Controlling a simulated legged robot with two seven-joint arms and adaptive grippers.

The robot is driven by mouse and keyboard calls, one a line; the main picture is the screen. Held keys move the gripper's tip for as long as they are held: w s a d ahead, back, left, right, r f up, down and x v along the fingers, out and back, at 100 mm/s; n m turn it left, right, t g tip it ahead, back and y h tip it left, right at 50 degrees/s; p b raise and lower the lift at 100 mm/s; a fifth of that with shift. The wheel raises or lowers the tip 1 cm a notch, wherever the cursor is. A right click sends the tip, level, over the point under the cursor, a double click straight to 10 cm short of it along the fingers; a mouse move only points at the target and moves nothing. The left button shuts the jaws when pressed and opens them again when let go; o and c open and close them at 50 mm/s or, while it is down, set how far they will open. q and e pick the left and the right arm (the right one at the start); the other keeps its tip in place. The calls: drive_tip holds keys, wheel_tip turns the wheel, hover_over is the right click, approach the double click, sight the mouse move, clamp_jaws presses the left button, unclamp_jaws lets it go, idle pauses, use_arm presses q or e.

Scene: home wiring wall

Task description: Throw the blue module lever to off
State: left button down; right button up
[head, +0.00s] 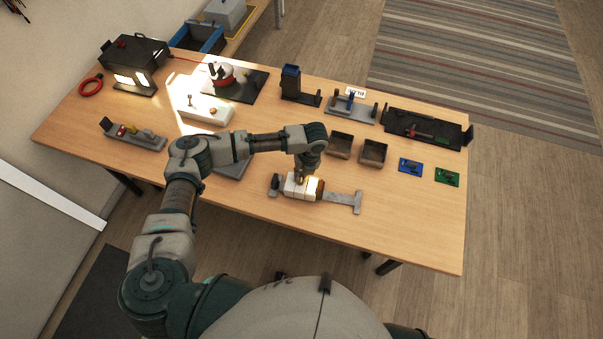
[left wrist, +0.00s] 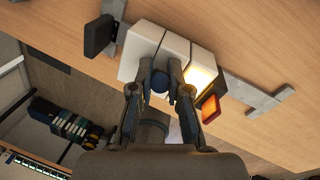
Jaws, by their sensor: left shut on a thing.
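A row of white modules (head: 291,190) sits on a grey rail (head: 343,197) near the front edge of the table. The modules also show in the left wrist view (left wrist: 142,48), with a glowing warm-white face (left wrist: 201,77) and an orange lit block (left wrist: 209,108) at one end. The lever's shaft and exact angle are hidden by the fingers. In the head view the gripper (head: 302,176) covers part of the modules. My right gripper is not seen.
Two open square bins (head: 373,153) stand just behind the rail. A blue plate (head: 410,166) and a green plate (head: 447,177) lie to the right. A black end block (left wrist: 99,36) stands beside the modules. The table's front right is clear.

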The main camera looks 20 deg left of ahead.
sight(300, 181)
use_arm(q)
drive_tip(key=shift+s+d+f, duration=0.1)
drive_tip(key=shift+s+t+p, duration=0.15)
drive_tip(key=shift+t+p, duration=0.15)
drive_tip(key=shift+p, duration=0.3)
drive_tip(key=t+p, duration=0.1)
drive_tip(key=p, duration=0.1)
drive_tip(key=s+t+p, duration=0.1)
drive_tip(key=t+p, duration=0.2)
drive_tip(key=p, duration=0.1)
drive_tip(key=shift+s+d+r, duration=0.1)
drive_tip(key=shift+s+r, duration=0.2)
drive_tip(key=shift+r, duration=0.1)
drive_tip(key=shift+s+n+t+p, duration=0.15)
drive_tip(key=shift+n+t+p, duration=0.2)
drive_tip(key=shift+t, duration=0.35)
drive_tip(key=shift+s+f+t+y+p, duration=0.2)
drive_tip(key=shift+t+p, duration=0.1)
drive_tip(key=shift+t, duration=0.3)
drive_tip(key=shift+s+f+t+y+p, duration=0.1)
drive_tip(key=shift+s+t+y+p, duration=0.15)
drive_tip(key=shift+t, duration=0.35)
drive_tip(key=shift+s+t, duration=0.1)
drive_tip(key=shift+t, duration=0.7)
drive_tip(key=shift+s+f+t+p, duration=0.1)
drive_tip(key=shift+t+p, duration=0.2)
drive_tip(key=shift+t, duration=0.1)
